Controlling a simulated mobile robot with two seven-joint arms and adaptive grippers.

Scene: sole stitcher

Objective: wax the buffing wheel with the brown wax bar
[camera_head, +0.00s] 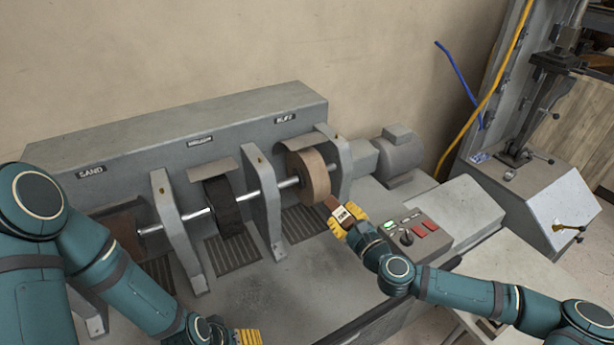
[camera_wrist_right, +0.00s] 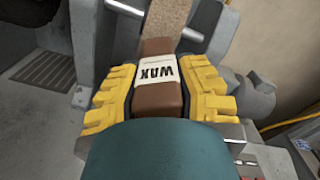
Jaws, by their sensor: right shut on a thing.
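The brown wax bar with a white label is held in my right gripper (camera_head: 342,220). In the right wrist view the bar (camera_wrist_right: 158,92) sits between the yellow fingers of the gripper (camera_wrist_right: 160,95), its label reading WAX. The tan buffing wheel (camera_head: 308,176) is on the shaft under the BUFF label. The bar's far end is right at the wheel's lower front rim; I cannot tell if they touch. The wheel also shows at the top of the right wrist view (camera_wrist_right: 168,18). My left gripper (camera_head: 247,337) is at the bottom edge, partly cut off; its fingertips are not clear.
A dark wheel (camera_head: 223,206) and a brown sanding wheel (camera_head: 124,234) share the shaft, between grey upright supports (camera_head: 262,195). A grey motor (camera_head: 398,152) stands behind.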

